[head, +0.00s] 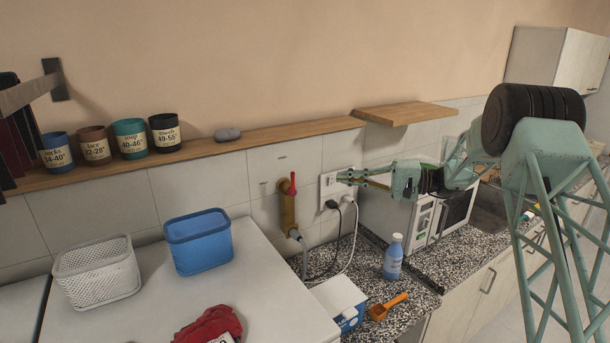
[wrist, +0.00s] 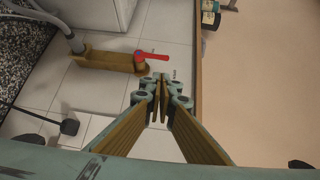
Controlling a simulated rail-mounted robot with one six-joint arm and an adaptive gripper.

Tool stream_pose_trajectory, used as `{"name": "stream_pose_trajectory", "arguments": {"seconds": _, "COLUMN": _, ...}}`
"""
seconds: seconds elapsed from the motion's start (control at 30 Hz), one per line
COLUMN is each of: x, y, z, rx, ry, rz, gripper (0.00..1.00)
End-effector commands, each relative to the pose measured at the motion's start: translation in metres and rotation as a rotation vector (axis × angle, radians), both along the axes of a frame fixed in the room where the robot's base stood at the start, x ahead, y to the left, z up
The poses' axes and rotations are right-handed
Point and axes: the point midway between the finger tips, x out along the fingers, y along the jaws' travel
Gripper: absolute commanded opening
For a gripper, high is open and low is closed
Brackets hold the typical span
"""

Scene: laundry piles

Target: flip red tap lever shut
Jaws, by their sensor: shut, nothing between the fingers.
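The red tap lever (head: 293,184) stands upright at the top of a brass tap (head: 288,212) on the tiled wall. In the wrist view the lever (wrist: 152,56) points right, away from the hose end of the brass body (wrist: 108,62). My gripper (head: 341,177) is to the right of the lever in the head view, pointing towards it, with a gap between. In the wrist view my gripper's fingertips (wrist: 161,84) are together, empty, just below the lever in the picture. Whether they are level in depth with it is hard to tell.
A socket with plugs (head: 330,190) is on the wall beside my gripper, with cables hanging. A wooden shelf (head: 270,134) runs above the tap. A blue basket (head: 198,240) and a white basket (head: 97,270) stand at left. A microwave (head: 425,215) and a blue bottle (head: 393,257) stand at right.

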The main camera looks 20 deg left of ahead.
Motion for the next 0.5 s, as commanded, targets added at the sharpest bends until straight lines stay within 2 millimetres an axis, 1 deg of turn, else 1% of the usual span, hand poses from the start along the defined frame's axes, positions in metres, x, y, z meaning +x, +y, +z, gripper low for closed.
{"name": "stream_pose_trajectory", "arguments": {"seconds": 0.1, "x": 0.01, "y": 0.003, "z": -0.006, "rx": 0.028, "ry": -0.001, "rz": -0.008, "gripper": 0.0}}
{"name": "stream_pose_trajectory", "arguments": {"seconds": 0.2, "x": 0.014, "y": 0.005, "z": -0.008, "rx": 0.046, "ry": -0.003, "rz": -0.012, "gripper": 0.0}}
{"name": "stream_pose_trajectory", "arguments": {"seconds": 0.5, "x": 0.018, "y": 0.006, "z": -0.011, "rx": 0.058, "ry": -0.006, "rz": -0.016, "gripper": 0.0}}
